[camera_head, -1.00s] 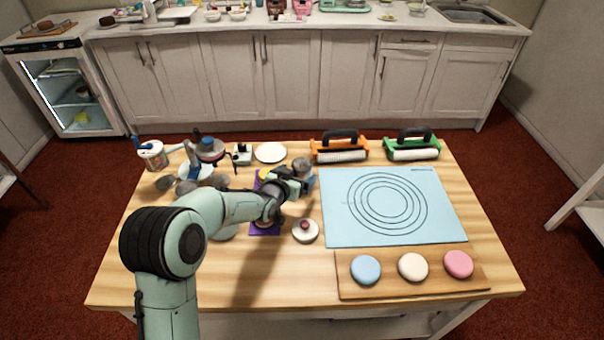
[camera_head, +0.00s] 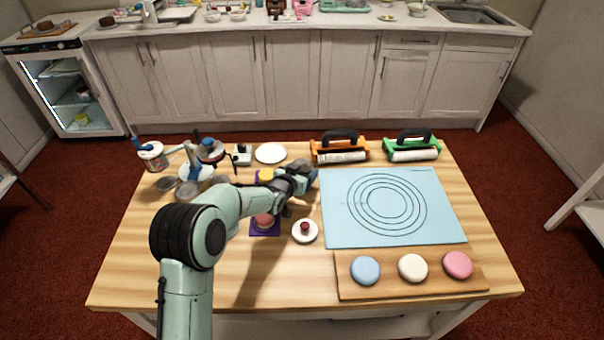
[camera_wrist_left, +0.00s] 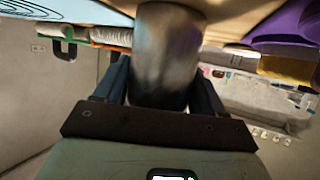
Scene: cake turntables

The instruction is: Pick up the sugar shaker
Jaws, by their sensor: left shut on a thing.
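The sugar shaker (camera_wrist_left: 168,55) is a grey metal cylinder in the left wrist view, between the two dark fingers of my left gripper (camera_wrist_left: 160,88). The gripper is shut on it. In the head view my left gripper (camera_head: 306,180) is over the middle of the table, left of the blue mat, and the arm hides most of the shaker. I cannot tell whether the shaker touches the table. My right gripper is not in view.
On the wooden table (camera_head: 200,265), a small white dish with a red knob (camera_head: 305,231) and a purple mat (camera_head: 262,231) are close to the gripper. The blue mat (camera_head: 335,225) lies right. Orange (camera_head: 322,155) and green (camera_head: 430,151) roller holders stand behind.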

